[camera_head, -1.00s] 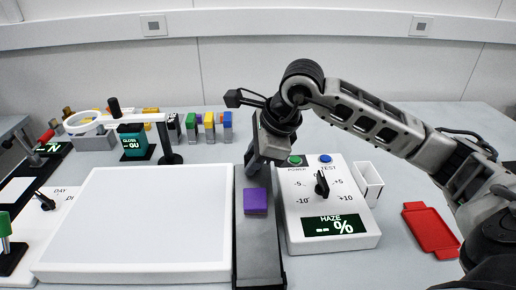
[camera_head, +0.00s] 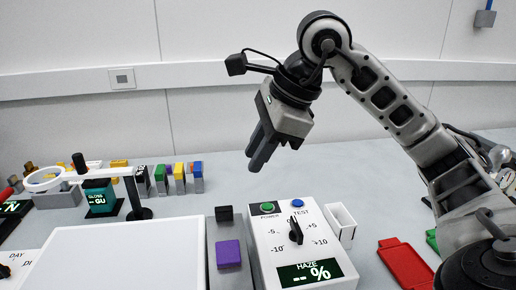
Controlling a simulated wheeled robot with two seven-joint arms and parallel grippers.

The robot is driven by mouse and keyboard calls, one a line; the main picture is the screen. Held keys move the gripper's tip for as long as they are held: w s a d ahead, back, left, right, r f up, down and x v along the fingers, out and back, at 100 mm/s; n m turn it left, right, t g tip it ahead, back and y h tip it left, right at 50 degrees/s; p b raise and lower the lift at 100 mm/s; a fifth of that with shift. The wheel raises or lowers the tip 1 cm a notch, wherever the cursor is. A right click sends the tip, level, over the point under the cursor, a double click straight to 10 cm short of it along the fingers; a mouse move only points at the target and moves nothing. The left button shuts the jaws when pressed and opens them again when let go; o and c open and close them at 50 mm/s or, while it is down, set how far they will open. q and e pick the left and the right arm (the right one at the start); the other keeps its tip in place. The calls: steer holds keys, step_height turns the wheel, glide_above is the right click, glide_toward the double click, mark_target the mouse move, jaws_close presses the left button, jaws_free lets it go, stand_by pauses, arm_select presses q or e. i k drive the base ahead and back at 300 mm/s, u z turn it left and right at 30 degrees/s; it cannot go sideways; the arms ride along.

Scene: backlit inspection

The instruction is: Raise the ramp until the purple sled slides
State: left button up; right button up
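The purple sled (camera_head: 228,254) is a small block sitting on the grey ramp (camera_head: 216,278), a narrow strip between the white light panel and the haze meter. The ramp looks low and close to flat; its exact tilt is hard to tell. A small black block (camera_head: 224,213) stands at its far end. My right gripper (camera_head: 256,163) hangs above and beyond the ramp's far end, apart from it, fingers pointing down, with nothing seen in them. Its fingers overlap from this angle, so their gap is unclear. My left gripper is out of view.
The haze meter (camera_head: 318,248) with its knob stands right of the ramp, the white light panel (camera_head: 120,262) left. A white holder (camera_head: 341,222) and red tray (camera_head: 404,262) lie further right. A gloss meter (camera_head: 100,198), ring stand (camera_head: 139,212) and coloured blocks (camera_head: 179,178) stand behind.

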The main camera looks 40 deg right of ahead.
mark_target(225, 226)
steer(key=k, duration=1)
